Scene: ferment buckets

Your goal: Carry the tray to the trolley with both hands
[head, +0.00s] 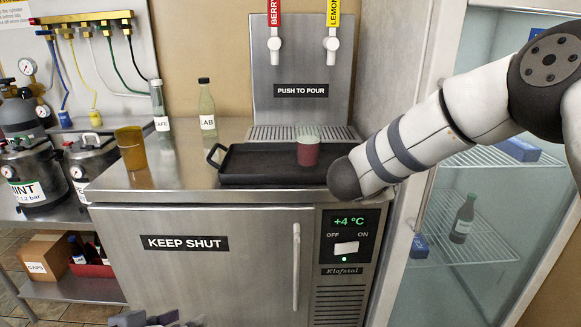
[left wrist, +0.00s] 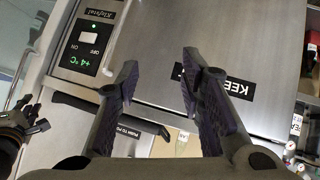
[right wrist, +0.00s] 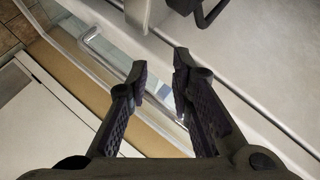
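The black tray (head: 250,166) lies flat on the steel counter in the head view, with a raised handle at its left end. A clear cup (head: 308,148) of dark red drink stands upright near its right end. My right arm crosses in front of the tray's right end and hides it. My left gripper (head: 150,319) just shows at the bottom edge, low before the cabinet front, apart from the tray. In the left wrist view it is open and empty (left wrist: 160,82). My right gripper is open and empty in the right wrist view (right wrist: 160,68). No trolley is recognisable.
An amber cup (head: 131,148) and two labelled bottles (head: 207,106) stand left of the tray. A tap tower (head: 301,60) rises behind it. A glass-fronted cooler (head: 475,200) stands at right. Metal kegs (head: 30,172) are at left. The cabinet's vertical handle (head: 296,266) sticks out in front.

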